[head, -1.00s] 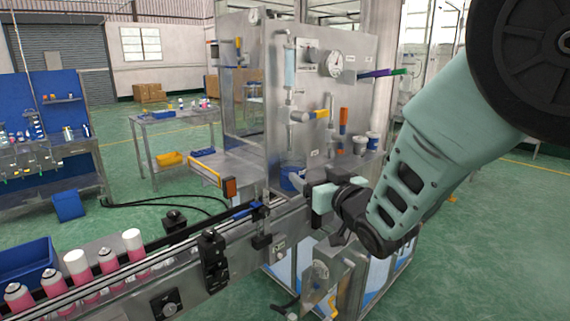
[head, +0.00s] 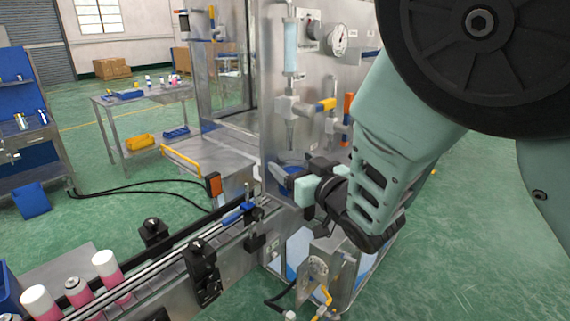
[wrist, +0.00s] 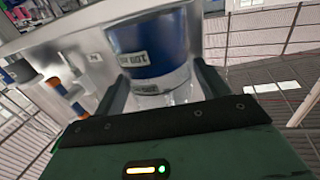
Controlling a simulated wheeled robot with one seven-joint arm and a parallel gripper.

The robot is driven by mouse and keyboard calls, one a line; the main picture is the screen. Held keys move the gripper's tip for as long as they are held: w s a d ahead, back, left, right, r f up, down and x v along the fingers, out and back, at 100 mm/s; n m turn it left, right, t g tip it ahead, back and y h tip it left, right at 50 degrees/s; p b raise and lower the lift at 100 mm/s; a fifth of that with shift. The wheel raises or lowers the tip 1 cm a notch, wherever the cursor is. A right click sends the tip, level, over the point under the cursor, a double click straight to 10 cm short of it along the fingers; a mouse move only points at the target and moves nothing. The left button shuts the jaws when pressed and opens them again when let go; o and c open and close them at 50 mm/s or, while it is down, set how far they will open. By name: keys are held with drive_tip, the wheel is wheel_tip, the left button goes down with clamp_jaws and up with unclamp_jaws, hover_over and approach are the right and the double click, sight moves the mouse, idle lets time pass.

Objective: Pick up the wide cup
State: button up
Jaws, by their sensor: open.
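My gripper (wrist: 160,82) is open, with one dark finger on each side of the cup's lower part. I cannot tell whether the fingers touch it. In the head view my gripper (head: 297,172) is at the machine's work shelf, and a blue part (head: 280,172), seemingly the cup, shows just behind it. The rest of the cup is hidden by the gripper and wrist.
The steel machine panel with a gauge (head: 339,40) and a yellow-handled valve (head: 325,105) stands close to my gripper. A conveyor (head: 225,245) with several pink cans (head: 112,275) runs at lower left. Open floor lies to the right.

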drive_tip(key=shift+w+a, duration=0.15)
drive_tip(key=shift+w, duration=0.1)
drive_tip(key=c, duration=0.9)
drive_tip(key=shift+o, duration=0.4)
drive_tip(key=shift+w+r, duration=0.1)
drive_tip(key=shift+r, duration=0.1)
